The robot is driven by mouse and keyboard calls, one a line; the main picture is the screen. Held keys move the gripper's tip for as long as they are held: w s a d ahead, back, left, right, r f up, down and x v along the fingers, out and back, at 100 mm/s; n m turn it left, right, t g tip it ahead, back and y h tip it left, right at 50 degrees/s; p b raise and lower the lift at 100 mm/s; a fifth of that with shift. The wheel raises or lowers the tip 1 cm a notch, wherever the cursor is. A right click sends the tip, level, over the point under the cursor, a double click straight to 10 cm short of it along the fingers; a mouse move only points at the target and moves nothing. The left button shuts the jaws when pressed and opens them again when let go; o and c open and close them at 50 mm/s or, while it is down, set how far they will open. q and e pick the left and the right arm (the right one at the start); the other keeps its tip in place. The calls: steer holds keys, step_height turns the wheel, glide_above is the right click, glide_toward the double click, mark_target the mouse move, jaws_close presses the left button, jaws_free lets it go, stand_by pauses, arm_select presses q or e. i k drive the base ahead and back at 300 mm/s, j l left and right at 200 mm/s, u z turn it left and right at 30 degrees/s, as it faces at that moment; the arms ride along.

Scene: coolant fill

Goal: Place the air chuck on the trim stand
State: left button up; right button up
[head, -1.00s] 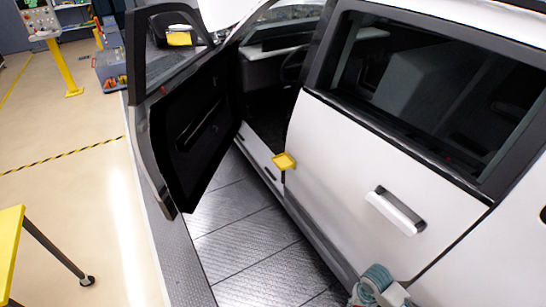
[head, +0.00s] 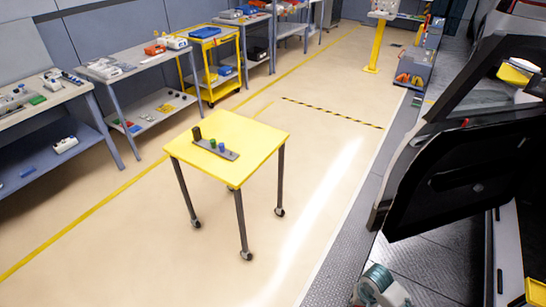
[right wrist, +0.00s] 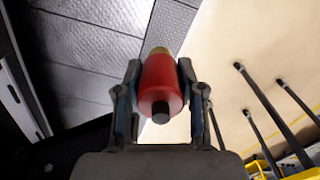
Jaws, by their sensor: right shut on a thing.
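The air chuck (right wrist: 160,82) is a red rounded body with a brass-coloured far end and a dark near end. It shows in the right wrist view, gripped between the two fingers of my right gripper (right wrist: 159,68). The likely trim stand (head: 261,134) is a yellow-topped table on dark legs with casters, in the middle of the head view. On its top lies a dark strip (head: 228,154) with a brown block and small green and blue pieces. The rest of the top is clear. The right gripper's fingers are not clear in the head view. My left gripper is not in view.
A white vehicle's open dark door (head: 460,175) stands at the right, over a metal tread floor (head: 440,262). Grey benches (head: 140,65) and a yellow cart (head: 210,45) line the left and back. The beige floor around the stand is clear.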

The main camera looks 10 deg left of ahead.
mark_target(264, 138)
steer(key=i+l+u, duration=0.15)
steer(key=i+u, duration=0.15)
steer(key=u, duration=0.2)
steer(key=i+l+u, duration=0.2)
steer(key=u, duration=0.3)
steer(key=i+l+u, duration=0.25)
steer(key=l+u, duration=0.25)
steer(key=i+l+u, duration=0.15)
steer(key=u, duration=0.3)
steer(key=l, duration=0.1)
